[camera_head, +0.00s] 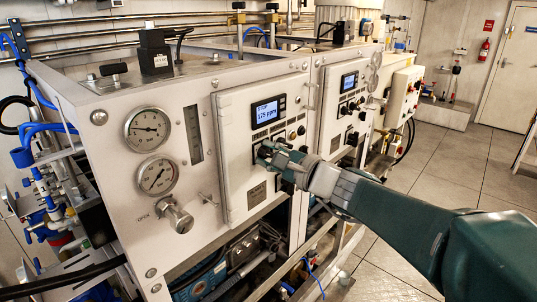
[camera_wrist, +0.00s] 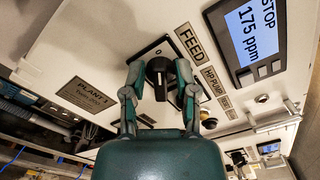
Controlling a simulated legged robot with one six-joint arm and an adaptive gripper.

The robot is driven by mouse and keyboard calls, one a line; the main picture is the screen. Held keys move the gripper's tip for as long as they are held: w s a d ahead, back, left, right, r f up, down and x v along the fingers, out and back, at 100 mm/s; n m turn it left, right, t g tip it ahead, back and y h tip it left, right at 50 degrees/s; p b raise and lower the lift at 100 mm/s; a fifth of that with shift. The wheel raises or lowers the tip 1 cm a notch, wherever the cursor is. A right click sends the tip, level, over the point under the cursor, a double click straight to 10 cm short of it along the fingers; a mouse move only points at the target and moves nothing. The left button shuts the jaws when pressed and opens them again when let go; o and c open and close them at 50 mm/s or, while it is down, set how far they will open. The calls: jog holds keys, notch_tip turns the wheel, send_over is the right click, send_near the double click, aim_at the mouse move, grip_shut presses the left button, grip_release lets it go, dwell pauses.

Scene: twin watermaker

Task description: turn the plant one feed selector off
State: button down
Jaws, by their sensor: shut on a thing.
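The feed selector (camera_wrist: 158,67) is a black rotary knob on a dark square plate, beside the FEED label (camera_wrist: 189,43) in the wrist view. Its pale pointer line shows on its face. The PLANT 1 nameplate (camera_wrist: 86,95) lies to the left. In the head view, my gripper (camera_head: 268,155) is at the nearer white panel door (camera_head: 235,130) and hides the selector. The panel display (camera_head: 268,111) reads STOP and 175 ppm.
Two gauges (camera_head: 148,129) and a valve handle (camera_head: 177,215) are left of the door. An HP pump label (camera_wrist: 213,82) and a small button (camera_wrist: 208,121) are close to my gripper. A second panel (camera_head: 340,105) stands farther right. The tiled floor (camera_head: 450,165) at right is open.

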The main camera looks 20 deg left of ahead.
jog(key=shift+s+f+n, duration=0.1)
jog(key=shift+f+n, duration=0.05)
jog(key=shift+n, duration=0.25)
jog(key=c, duration=0.7)
grip_release()
jog(key=shift+a, duration=0.1)
jog(key=v, duration=1.2)
